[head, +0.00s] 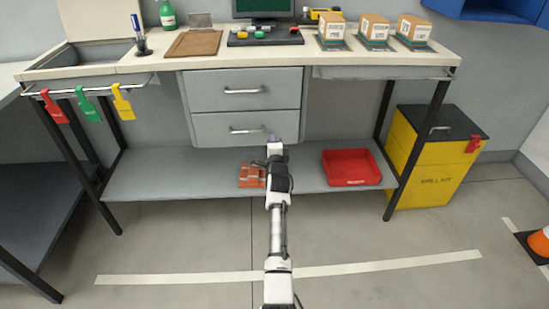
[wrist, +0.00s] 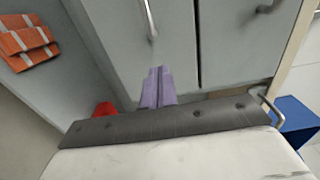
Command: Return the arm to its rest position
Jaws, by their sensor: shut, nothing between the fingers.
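My arm reaches forward from the bottom of the head view. My gripper (head: 273,138) is in front of the lower drawer (head: 220,129), a little right of its handle. In the wrist view the purple fingers of my gripper (wrist: 157,88) are together with nothing between them. The grey drawer fronts lie beyond the fingers. I cannot tell whether the fingertips touch them.
The workbench (head: 150,65) carries several boxes, a clipboard and a monitor. Both drawers look closed. An orange folded vest (head: 249,176) and a red tray (head: 352,168) lie on the lower shelf. A yellow bin (head: 425,165) stands right.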

